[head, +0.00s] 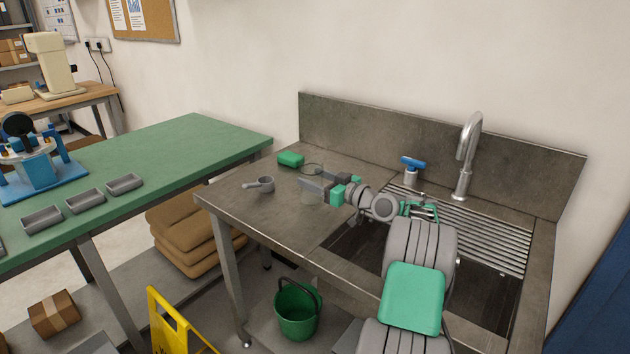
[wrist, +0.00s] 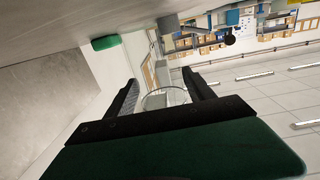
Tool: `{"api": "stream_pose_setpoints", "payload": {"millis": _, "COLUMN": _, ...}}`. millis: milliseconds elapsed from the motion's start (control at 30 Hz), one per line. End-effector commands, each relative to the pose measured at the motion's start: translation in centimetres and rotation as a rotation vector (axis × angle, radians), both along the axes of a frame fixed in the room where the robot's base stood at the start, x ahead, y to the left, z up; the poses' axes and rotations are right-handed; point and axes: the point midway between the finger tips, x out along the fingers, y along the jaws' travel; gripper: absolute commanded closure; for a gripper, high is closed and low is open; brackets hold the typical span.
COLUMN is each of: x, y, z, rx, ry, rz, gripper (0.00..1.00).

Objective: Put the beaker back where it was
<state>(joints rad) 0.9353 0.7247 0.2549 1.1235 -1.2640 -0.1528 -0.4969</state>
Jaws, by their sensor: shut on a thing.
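The clear glass beaker (head: 312,197) is between the fingers of my gripper (head: 328,189), over the left part of the steel sink counter (head: 240,205). In the head view it looks upright, and the fingers hide part of it. In the wrist view the beaker (wrist: 165,98) shows faintly between the two dark fingers (wrist: 163,95), which are shut on it. I cannot tell whether its base touches the counter.
A green sponge (head: 291,159) lies behind the beaker. The sink basin (head: 350,250), tap (head: 467,155) and blue-handled tool (head: 413,166) are to the right. Bare counter lies in front.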

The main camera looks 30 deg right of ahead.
Motion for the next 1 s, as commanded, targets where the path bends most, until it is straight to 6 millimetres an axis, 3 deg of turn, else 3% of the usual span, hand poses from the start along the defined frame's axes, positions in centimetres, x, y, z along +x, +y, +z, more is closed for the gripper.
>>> {"api": "stream_pose_setpoints", "payload": {"millis": 367, "x": -0.04, "y": 0.0, "z": -0.98, "rx": -0.002, "ry": -0.003, "rz": -0.001, "gripper": 0.87}}
{"api": "stream_pose_setpoints", "payload": {"millis": 400, "x": -0.04, "y": 0.01, "z": -0.99, "rx": -0.002, "ry": -0.003, "rz": -0.001, "gripper": 0.37}}
{"api": "stream_pose_setpoints", "payload": {"millis": 667, "x": -0.04, "y": 0.02, "z": -0.86, "rx": -0.001, "ry": -0.002, "rz": -0.001, "gripper": 0.16}}
{"api": "stream_pose_setpoints", "payload": {"millis": 1000, "x": -0.35, "y": -0.15, "z": -0.53, "rx": -0.002, "ry": -0.002, "rz": -0.002, "gripper": 0.16}}
